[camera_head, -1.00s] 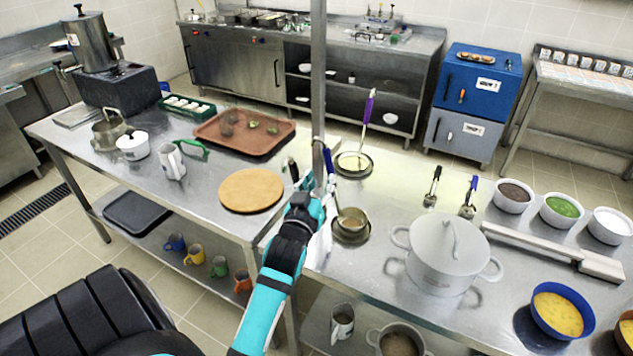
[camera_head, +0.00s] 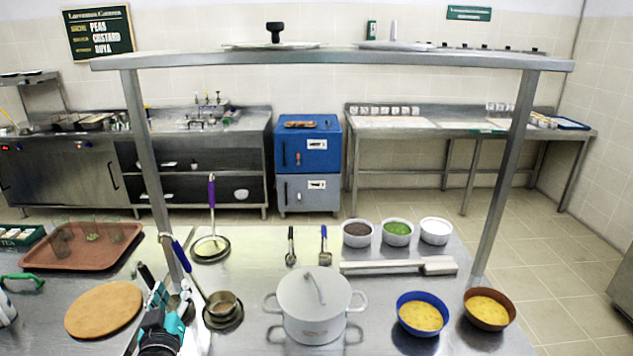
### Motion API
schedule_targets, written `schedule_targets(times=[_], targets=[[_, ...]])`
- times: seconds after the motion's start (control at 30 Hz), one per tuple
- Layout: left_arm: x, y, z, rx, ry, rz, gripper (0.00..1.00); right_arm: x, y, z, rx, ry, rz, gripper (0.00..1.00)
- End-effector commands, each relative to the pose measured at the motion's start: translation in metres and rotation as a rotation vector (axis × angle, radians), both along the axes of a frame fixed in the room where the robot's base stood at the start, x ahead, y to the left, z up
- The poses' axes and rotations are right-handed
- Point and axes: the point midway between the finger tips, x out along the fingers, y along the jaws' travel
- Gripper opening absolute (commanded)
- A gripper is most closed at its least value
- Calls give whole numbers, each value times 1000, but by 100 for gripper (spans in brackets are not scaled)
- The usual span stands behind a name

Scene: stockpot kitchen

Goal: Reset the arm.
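My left gripper (camera_head: 166,304) shows at the lower left of the head view, low over the steel counter (camera_head: 265,260). It is beside the foot of the left shelf post and left of a small metal pot (camera_head: 222,306) with a blue-handled ladle (camera_head: 186,262) leaning up from it. The fingers are small and partly hidden by my wrist, so I cannot tell whether they are open or shut. My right gripper is not in view.
A lidded white stockpot (camera_head: 313,306) stands at the centre front. Blue (camera_head: 421,314) and brown (camera_head: 489,309) bowls of yellow food are to its right. A round wooden board (camera_head: 104,309) lies to the left. An overhead shelf (camera_head: 330,59) spans the counter.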

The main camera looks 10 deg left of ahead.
Motion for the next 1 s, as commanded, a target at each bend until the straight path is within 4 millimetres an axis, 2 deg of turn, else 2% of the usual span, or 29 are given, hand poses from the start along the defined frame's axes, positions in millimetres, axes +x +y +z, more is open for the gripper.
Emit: schedule_targets(times=[0.07,0.17,0.3,0.4,0.6,0.9,0.93,1.0], targets=[[-6,-10,-13,0,64,-21,38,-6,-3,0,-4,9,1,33],[-25,-38,-45,6,239,-81,38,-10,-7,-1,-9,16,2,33],[-81,-93,-101,20,575,-221,38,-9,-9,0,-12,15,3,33],[-120,-122,-126,30,756,-309,38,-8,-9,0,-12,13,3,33],[-185,-159,-153,47,1002,-444,38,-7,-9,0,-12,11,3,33],[-267,-193,-166,69,1266,-611,38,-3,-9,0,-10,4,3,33],[-274,-196,-168,72,1289,-627,38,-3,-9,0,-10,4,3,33],[-264,-195,-190,69,1291,-618,38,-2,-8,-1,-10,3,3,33]])
